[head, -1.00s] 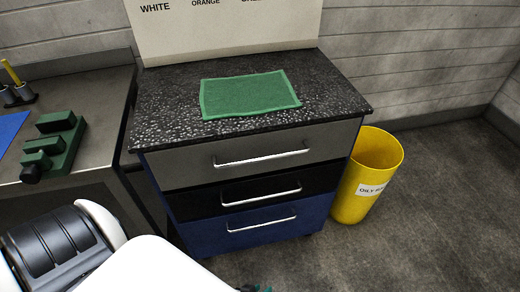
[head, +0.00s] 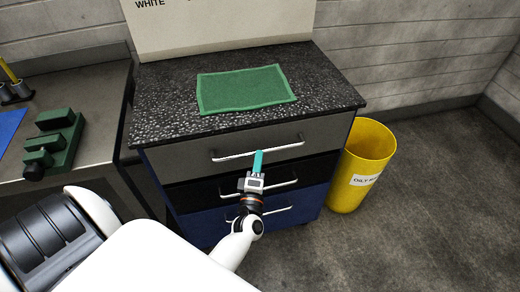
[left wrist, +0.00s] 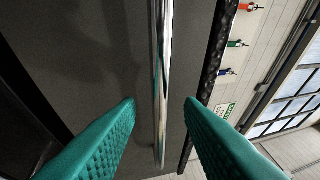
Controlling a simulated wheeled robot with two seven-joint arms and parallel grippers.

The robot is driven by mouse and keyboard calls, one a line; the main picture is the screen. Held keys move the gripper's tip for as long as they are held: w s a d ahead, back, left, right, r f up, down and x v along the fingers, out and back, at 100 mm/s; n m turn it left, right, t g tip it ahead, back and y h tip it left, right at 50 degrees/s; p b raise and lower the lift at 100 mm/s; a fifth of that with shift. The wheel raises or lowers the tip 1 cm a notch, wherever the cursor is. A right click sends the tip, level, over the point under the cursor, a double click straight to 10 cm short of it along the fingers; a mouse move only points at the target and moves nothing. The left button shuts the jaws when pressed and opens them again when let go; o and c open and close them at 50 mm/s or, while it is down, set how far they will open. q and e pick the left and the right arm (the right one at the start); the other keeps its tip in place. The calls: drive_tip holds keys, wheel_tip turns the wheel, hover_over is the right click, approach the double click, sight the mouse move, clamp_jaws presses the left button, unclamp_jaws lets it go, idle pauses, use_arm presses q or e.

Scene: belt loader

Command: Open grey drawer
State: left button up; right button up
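The grey drawer (head: 200,163) is the top drawer of the cabinet and looks shut. Its silver bar handle (head: 290,147) runs across its front. My left gripper (head: 258,160) is in front of the grey drawer, its teal fingertips at the handle's middle in the head view. In the left wrist view the two teal fingers (left wrist: 160,105) are spread apart. The handle (left wrist: 160,60) runs between them, ahead of the tips, with the grey drawer front (left wrist: 100,50) behind it. The fingers do not visibly touch the bar. My right gripper is not in view.
Below are a black drawer (head: 190,194) and a blue drawer (head: 196,227), each with a silver handle. A green mat (head: 245,89) lies on the speckled top. A yellow bin (head: 360,165) stands at the right. A metal bench (head: 100,95) stands at the left.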

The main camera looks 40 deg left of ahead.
use_arm(q)
drive_tip(key=shift+x, duration=1.9)
clamp_jaws()
